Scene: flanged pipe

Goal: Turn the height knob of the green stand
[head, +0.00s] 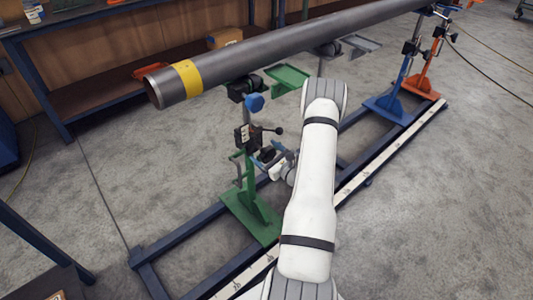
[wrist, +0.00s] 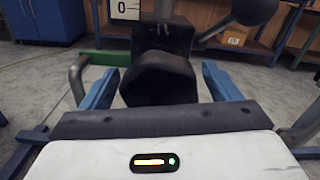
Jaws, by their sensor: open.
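The green stand (head: 252,212) stands on the blue floor frame under the near end of the pipe. A dark rounded knob (wrist: 158,78) on its black clamp block (wrist: 150,36) faces me in the wrist view; I take it as the height knob. My gripper (wrist: 160,68) is open, its two blue fingers left and right of the knob with a gap on each side. I cannot tell how far the fingertips reach along it. In the head view my gripper (head: 268,156) is beside the stand's post, and my wrist hides the knob.
A black lever with a ball end (wrist: 255,10) sticks out above right of the knob. A bent grey handle (wrist: 78,80) is at the left. The grey pipe (head: 270,48) with a yellow band runs overhead. Blue (head: 388,108) and orange (head: 422,82) stands are farther along the frame.

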